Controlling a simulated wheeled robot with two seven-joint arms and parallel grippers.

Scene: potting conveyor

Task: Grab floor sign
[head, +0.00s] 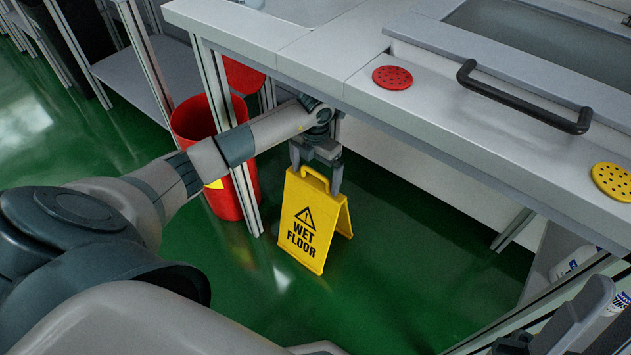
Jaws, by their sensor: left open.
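The yellow floor sign (309,224) stands upright on the green floor as an A-frame, under the front of the counter. It reads "WET FLOOR" and has a handle loop at its top. My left gripper (316,175) is open, pointing down at the top of the sign, with one finger at each side of the handle. I cannot tell whether the fingers touch it. Part of my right gripper (575,318) shows at the bottom right corner; it is cut off by the frame, and its opening is unclear.
A white counter (330,55) overhangs the sign, with a red disc (392,77), a yellow disc (612,181) and a black handle (520,100). A red bin (190,122) stands behind a metal leg left of the sign. White bottles (572,262) sit low at right. Floor in front is clear.

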